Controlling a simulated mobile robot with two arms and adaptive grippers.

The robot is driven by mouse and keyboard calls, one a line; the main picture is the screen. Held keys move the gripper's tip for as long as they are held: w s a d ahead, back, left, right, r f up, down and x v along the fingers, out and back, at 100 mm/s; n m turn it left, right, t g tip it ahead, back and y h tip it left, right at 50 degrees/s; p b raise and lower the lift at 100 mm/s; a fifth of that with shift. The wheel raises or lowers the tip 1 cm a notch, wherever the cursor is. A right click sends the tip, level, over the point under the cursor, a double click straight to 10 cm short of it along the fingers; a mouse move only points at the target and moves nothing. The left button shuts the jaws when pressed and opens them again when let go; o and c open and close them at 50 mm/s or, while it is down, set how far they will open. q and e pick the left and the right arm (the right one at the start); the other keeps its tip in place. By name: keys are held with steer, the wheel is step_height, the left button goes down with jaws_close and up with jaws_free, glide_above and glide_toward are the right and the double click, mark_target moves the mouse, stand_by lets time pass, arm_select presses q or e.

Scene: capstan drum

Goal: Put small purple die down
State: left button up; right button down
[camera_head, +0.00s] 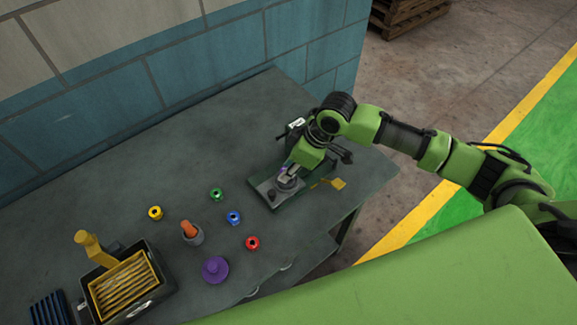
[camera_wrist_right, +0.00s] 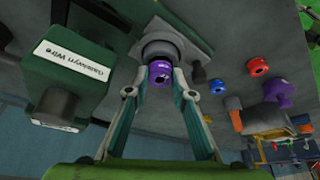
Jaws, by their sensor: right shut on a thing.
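My right gripper (camera_head: 287,170) is over the grey fixture on the table in the head view. It is shut on the small purple die (camera_wrist_right: 160,74), which sits between the fingertips in the right wrist view. A bit of purple (camera_head: 284,168) shows at the fingers in the head view. The die is right at the round grey holder (camera_wrist_right: 162,47) on the fixture plate (camera_wrist_right: 205,48); I cannot tell whether it touches the holder or sits in it. The fixture base (camera_head: 262,188) also shows in the head view. My left gripper is not in view.
Yellow (camera_head: 156,213), green (camera_head: 216,194), blue (camera_head: 233,217) and red (camera_head: 252,243) dies stand apart on the table. A green labelled block (camera_wrist_right: 66,82) is close beside my right gripper.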

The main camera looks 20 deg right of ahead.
steer(key=shift+f, duration=0.5)
steer(key=c, duration=1.8)
jaws_free()
steer(key=shift+s+f, duration=0.1)
steer(key=shift+f, duration=0.05)
steer(key=shift+o, duration=0.2)
steer(key=shift+r, duration=0.55)
steer(key=b+v, duration=0.2)
steer(key=v, duration=1)
steer(key=shift+r, duration=0.15)
